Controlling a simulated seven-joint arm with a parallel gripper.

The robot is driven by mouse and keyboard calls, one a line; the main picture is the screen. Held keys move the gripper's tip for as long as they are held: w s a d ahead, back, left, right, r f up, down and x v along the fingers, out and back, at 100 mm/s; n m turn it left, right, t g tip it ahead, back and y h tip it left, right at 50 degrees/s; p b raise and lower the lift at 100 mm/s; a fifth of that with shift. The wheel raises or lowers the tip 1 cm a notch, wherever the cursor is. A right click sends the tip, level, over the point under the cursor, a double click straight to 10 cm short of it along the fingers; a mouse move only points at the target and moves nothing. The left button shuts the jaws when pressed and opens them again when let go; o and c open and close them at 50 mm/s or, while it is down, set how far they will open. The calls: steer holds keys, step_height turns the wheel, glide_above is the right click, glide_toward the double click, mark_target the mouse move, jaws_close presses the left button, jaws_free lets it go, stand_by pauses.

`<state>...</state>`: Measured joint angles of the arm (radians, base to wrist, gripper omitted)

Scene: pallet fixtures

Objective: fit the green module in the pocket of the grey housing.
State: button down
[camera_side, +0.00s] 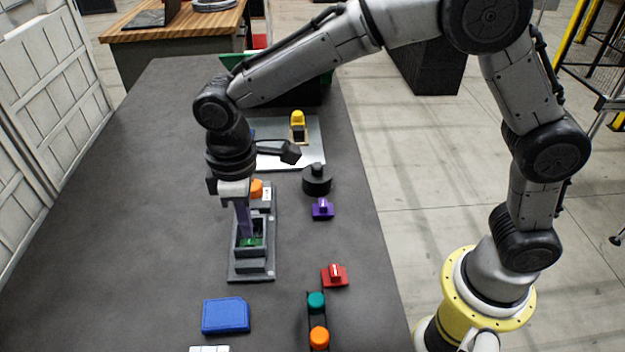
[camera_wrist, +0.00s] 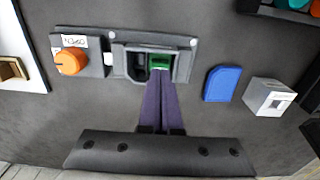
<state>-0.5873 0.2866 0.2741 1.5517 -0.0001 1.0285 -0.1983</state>
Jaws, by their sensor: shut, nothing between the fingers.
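The grey housing (camera_side: 238,273) lies on the dark table below my arm; it also shows at the top of the wrist view (camera_wrist: 187,48). The small green module (camera_wrist: 159,62) is inside the housing's recess, towards its right end in the wrist view, beside a dark empty part. It shows as a green patch in the side view (camera_side: 251,241). My gripper (camera_wrist: 160,77) has its purple fingers together, with nothing between them. The fingertips are at the green module's near edge and partly hide it. I cannot tell whether they touch it or how deep it sits.
An orange knob (camera_wrist: 71,62) stands beside the housing. A blue block (camera_side: 226,315), a red piece (camera_side: 335,275), a purple piece (camera_side: 322,209) and a black round part (camera_side: 316,181) stand around it. The table left of the housing is clear.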

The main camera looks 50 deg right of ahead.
steer(key=shift+f, duration=0.85)
stand_by(0.3)
steer(key=shift+r, duration=3.55)
